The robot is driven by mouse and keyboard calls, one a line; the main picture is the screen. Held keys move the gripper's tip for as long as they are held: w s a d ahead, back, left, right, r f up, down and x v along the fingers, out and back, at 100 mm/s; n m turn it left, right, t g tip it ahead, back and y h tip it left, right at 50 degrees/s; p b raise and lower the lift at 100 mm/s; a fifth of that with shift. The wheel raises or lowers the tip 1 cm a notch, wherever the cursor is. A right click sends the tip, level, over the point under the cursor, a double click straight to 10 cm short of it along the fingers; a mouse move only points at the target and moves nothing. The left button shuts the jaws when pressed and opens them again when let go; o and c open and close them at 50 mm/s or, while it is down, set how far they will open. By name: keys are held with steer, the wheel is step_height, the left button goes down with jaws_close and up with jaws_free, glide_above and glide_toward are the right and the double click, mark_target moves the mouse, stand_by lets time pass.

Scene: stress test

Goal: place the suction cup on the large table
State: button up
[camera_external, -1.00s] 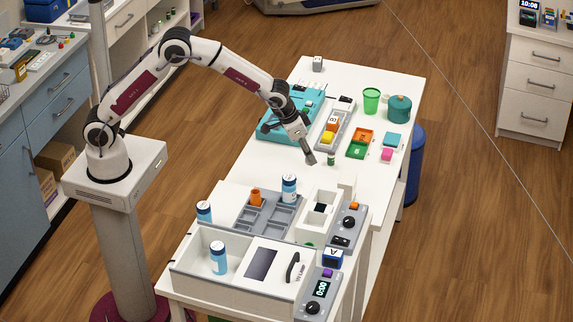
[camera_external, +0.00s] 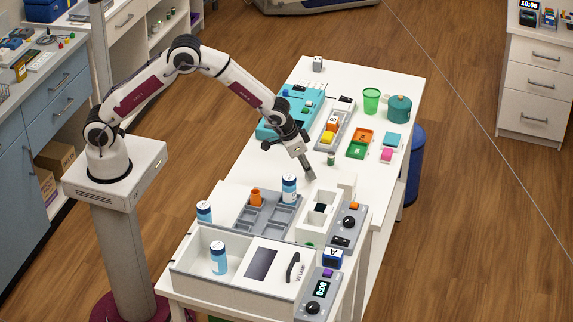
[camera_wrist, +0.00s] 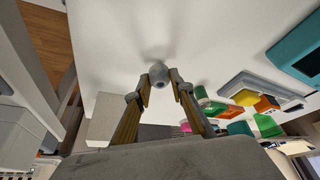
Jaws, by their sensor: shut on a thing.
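My gripper (camera_external: 304,163) is over the white large table (camera_external: 270,168), in the clear area behind the grey tray. In the wrist view, my two fingers (camera_wrist: 160,90) are closed around a small grey rounded thing, which I take to be the suction cup (camera_wrist: 158,72). It sits at the fingertips, with the white tabletop behind it. In the external view, it is too small to tell apart from the fingertips. Whether it touches the tabletop is not clear.
A small green jar (camera_external: 331,159) stands just right of my gripper. A grey tray (camera_external: 246,222) with an orange cup (camera_external: 256,196) and a blue-white can (camera_external: 289,187) is in front. A teal tray (camera_external: 273,125) and colored bins (camera_external: 361,143) lie behind. The tabletop left of my gripper is bare.

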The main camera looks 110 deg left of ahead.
steer(key=shift+f, duration=0.9)
steer(key=shift+f, duration=0.15)
steer(key=o, duration=0.8)
steer(key=shift+o, duration=0.2)
steer(key=shift+v, duration=1.05)
steer(key=v, duration=1)
steer(key=shift+r, duration=0.25)
